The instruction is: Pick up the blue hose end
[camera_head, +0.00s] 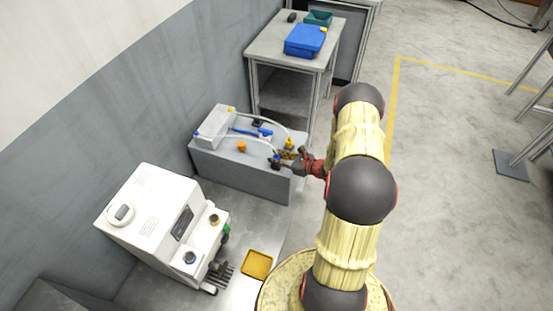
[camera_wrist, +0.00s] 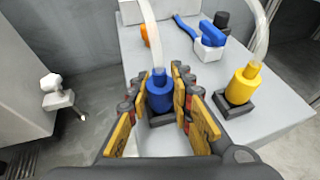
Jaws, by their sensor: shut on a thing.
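The blue hose end (camera_wrist: 159,92) is a blue cylinder on a pale hose, upright at a small black block in the wrist view. My gripper (camera_wrist: 168,85) has its yellow-padded fingers on both sides of it and is shut on it. In the head view my gripper (camera_head: 289,160) is at the front right of the grey bench (camera_head: 240,176). The hose end is small and partly hidden there. I cannot tell whether it is clear of the black block.
A yellow hose end (camera_wrist: 242,84) stands on a black block close to the right. A blue-handled tool (camera_wrist: 208,36) lies behind. A white machine (camera_head: 160,222) stands at the left, with a yellow tray (camera_head: 257,264) on the floor. A table with a blue case (camera_head: 305,40) is behind.

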